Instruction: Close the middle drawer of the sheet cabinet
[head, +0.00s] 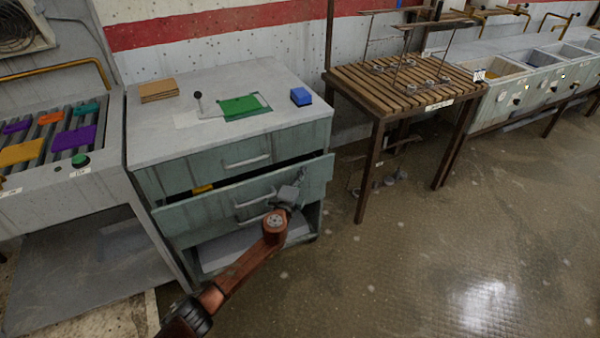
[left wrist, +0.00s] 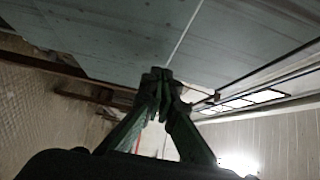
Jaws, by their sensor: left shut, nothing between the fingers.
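The sheet cabinet (head: 150,128) is grey-green with a pale top. Its middle drawer (head: 185,217) stands pulled out, with a dark gap behind its front and something yellow (head: 203,188) showing inside. A pale bar handle (head: 250,199) is on its front. My left gripper (head: 290,192) is shut and empty at the right part of the drawer front, beside the handle. Whether it touches the front is unclear. In the left wrist view the shut fingers (left wrist: 158,78) point at a grey-green panel (left wrist: 120,40). My right gripper is out of view.
The top drawer (head: 225,160) is shut; below the middle drawer is an open bay (head: 225,250). A roller table (head: 100,173) stands close at the left. A slatted wooden table (head: 400,85) stands to the right. The floor in front right is clear.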

